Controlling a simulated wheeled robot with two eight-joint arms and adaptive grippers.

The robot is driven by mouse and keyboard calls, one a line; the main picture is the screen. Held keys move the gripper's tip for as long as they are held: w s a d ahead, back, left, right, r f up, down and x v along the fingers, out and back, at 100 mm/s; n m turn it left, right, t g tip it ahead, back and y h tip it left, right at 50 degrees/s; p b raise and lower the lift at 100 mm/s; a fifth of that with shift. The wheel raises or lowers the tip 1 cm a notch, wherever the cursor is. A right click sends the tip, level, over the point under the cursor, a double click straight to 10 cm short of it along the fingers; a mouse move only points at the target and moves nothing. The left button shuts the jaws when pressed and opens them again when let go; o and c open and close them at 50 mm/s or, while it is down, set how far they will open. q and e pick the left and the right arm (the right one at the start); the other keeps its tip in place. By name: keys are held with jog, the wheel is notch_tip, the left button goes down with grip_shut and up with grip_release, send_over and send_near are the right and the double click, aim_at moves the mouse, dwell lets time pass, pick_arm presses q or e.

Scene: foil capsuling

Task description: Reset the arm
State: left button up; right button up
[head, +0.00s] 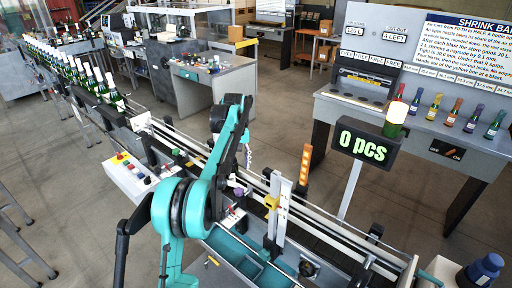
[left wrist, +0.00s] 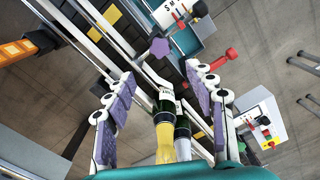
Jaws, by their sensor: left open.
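My left arm, teal and black, rises from the bottom of the head view and bends down over the conveyor line. My left gripper (head: 240,190) is partly hidden by the arm there. In the left wrist view my left gripper (left wrist: 165,100) is open, its purple-padded fingers spread wide apart. A gold-necked bottle (left wrist: 165,142) and a white-necked one (left wrist: 183,145) show between the fingers, close to the palm. I see no pad touching either; their depth is hard to tell. My right gripper is in neither view.
A conveyor (head: 340,238) runs diagonally, with a row of green bottles (head: 85,75) at upper left. A button box (head: 140,178) stands left of my arm. A "0 pcs" sign (head: 364,142) and a shrink-band bench (head: 440,115) stand right. An orange post (head: 304,165) rises beside the line.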

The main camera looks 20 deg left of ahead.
pick_arm(q)
jog(key=s+d+f+m+t+b, duration=0.1)
jog(key=s+d+m+t+b, duration=0.1)
jog(key=s+d+b, duration=0.45)
jog(key=s+d+f+m+t+b, duration=0.1)
jog(key=s+d+m+t+b, duration=0.2)
jog(key=s, duration=0.7)
jog(key=s+d+f+m+t+b, duration=0.1)
jog(key=s+d+f+m+b, duration=0.1)
jog(key=s+f, duration=0.5)
jog(key=s+d+f+m+t+b, duration=0.1)
jog(key=s+d+f+b, duration=0.2)
jog(key=s+f, duration=0.5)
jog(key=shift+s+d+m, duration=0.4)
jog(key=shift+s+d, duration=0.2)
jog(key=shift+s, duration=0.15)
